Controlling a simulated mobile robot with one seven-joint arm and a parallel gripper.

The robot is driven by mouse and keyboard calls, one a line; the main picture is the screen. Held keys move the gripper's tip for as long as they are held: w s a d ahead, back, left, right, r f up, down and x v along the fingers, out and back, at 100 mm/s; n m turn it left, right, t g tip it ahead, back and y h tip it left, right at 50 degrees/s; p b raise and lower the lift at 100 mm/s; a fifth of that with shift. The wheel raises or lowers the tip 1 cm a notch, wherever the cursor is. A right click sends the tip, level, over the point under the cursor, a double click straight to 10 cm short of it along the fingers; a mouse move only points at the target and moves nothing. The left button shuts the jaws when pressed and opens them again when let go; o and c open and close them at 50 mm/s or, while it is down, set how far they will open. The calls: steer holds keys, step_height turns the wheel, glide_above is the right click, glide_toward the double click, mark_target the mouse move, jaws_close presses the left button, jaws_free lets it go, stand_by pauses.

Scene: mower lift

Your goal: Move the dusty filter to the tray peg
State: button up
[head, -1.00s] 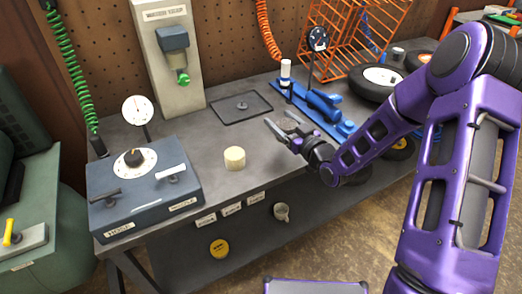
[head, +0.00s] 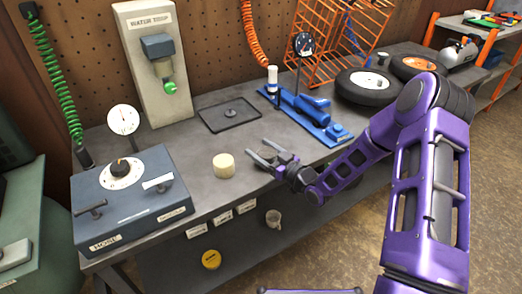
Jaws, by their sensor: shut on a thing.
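My gripper (head: 264,155) is over the front part of the bench, with its two fingers pointing left. It is shut on a small brownish-grey thing, mostly hidden between the fingers, which looks like the dusty filter. The tray (head: 203,118) is a flat dark tray lying on the bench behind and left of my gripper. Its short peg (head: 231,113) stands bare in the middle. A clean cream cylinder (head: 223,165), like a filter, stands upright on the bench just left of my fingertips, apart from them.
A blue-grey control box (head: 130,205) with a dial stands at left, and the water trap (head: 150,65) behind the tray. A blue pump (head: 312,115), orange rack (head: 310,50) and tyre (head: 365,85) fill the right. Bench between gripper and tray is clear.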

steer(key=shift+r, duration=0.1)
steer(key=o, duration=1.2)
